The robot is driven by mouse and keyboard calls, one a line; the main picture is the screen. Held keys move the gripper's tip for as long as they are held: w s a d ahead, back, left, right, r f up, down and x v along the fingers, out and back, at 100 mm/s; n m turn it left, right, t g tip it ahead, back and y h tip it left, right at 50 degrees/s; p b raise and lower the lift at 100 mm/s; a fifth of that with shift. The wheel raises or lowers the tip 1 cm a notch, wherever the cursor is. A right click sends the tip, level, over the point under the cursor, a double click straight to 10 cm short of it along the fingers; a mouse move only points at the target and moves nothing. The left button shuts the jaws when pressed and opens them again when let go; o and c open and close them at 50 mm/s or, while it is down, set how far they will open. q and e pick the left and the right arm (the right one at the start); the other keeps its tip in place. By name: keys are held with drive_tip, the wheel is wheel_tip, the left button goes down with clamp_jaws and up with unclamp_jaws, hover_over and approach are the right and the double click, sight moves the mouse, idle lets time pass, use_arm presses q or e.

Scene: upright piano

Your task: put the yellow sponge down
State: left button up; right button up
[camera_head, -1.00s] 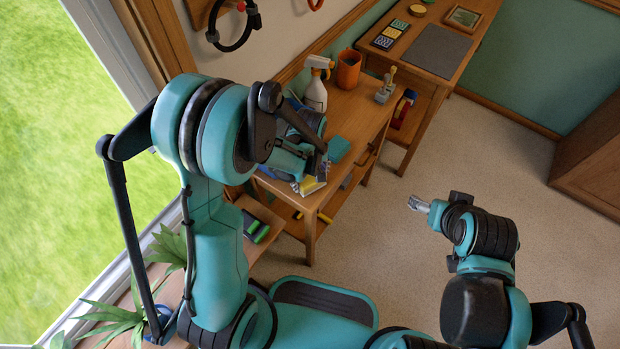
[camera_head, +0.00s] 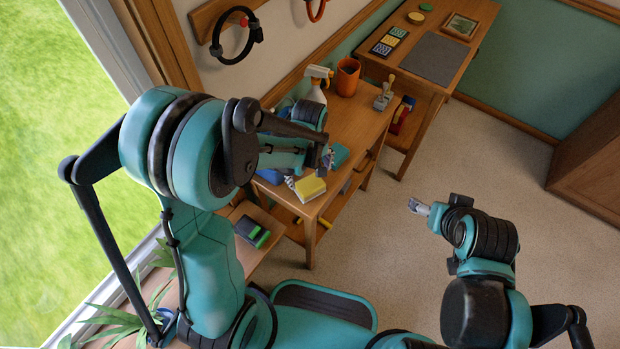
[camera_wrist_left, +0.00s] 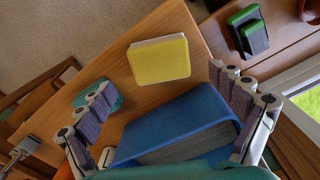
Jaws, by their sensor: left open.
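The yellow sponge (camera_head: 310,188) lies on the near corner of the wooden side table, pale underside down. In the left wrist view the sponge (camera_wrist_left: 159,60) rests flat near the table edge, beyond the fingertips. My left gripper (camera_head: 309,171) is open and empty, just behind and above the sponge. Its two spread fingers show in the left wrist view (camera_wrist_left: 160,82), apart from the sponge. My right gripper (camera_head: 418,206) is over the floor, far from the table; its jaws are too small to judge.
A blue object (camera_wrist_left: 180,128) lies between my left fingers' bases, close to the gripper. A teal block (camera_head: 339,154), spray bottle (camera_head: 316,92) and orange cup (camera_head: 347,76) stand on the table. A green-and-black item (camera_head: 252,231) lies on the lower left surface.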

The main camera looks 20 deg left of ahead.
use_arm(q)
wheel_tip(320, 180, up, 5)
drive_tip(key=p, duration=0.1)
wheel_tip(320, 180, up, 9)
drive_tip(key=m+t, duration=0.3)
drive_tip(key=m, duration=0.1)
hover_over(310, 184)
drive_tip(key=s+a, duration=0.3)
drive_tip(key=s, duration=0.1)
drive_tip(key=s+a+r+m+t, duration=0.1)
drive_tip(key=s+r+m+t, duration=0.2)
drive_tip(key=s+m+t, duration=0.1)
drive_tip(key=shift+s+a+r+m, duration=0.4)
drive_tip(key=shift+s+m, duration=0.4)
drive_tip(key=shift+s, duration=0.25)
